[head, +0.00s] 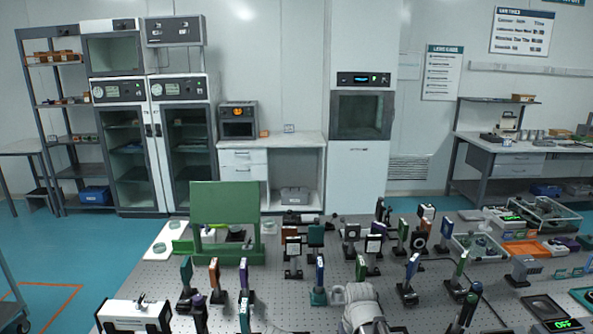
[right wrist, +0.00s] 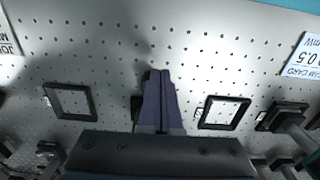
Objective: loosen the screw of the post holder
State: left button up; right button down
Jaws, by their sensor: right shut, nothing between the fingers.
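Several post holders carrying optics stand on the perforated optical table (head: 285,285). One post holder with a teal base (head: 318,297) stands just left of my right arm in the head view. I cannot tell which post holder is the task's, and no screw is clear enough to pick out. My right gripper (right wrist: 160,75) is shut and empty in the right wrist view, its dark purple fingers together over the table's hole grid. In the head view only its pale arm shows clearly at the front middle. My left gripper is not in view.
Black square frames (right wrist: 70,100) and (right wrist: 222,112) flank my right fingers in the right wrist view. A white printed card (right wrist: 304,56) lies at the right. A green stand (head: 225,205) is at the table's back left. Trays and instruments crowd the right side.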

notch_tip(320, 180, up, 5)
jog(key=p, duration=0.3)
jog(key=shift+f+p, duration=0.15)
jog(key=shift+p, duration=0.25)
jog(key=f+b, duration=0.2)
jog(key=d+f+b, duration=0.1)
jog(key=f+b, duration=0.3)
jog(key=shift+d, duration=0.3)
jog(key=shift+w, duration=0.3)
dwell(0.8)
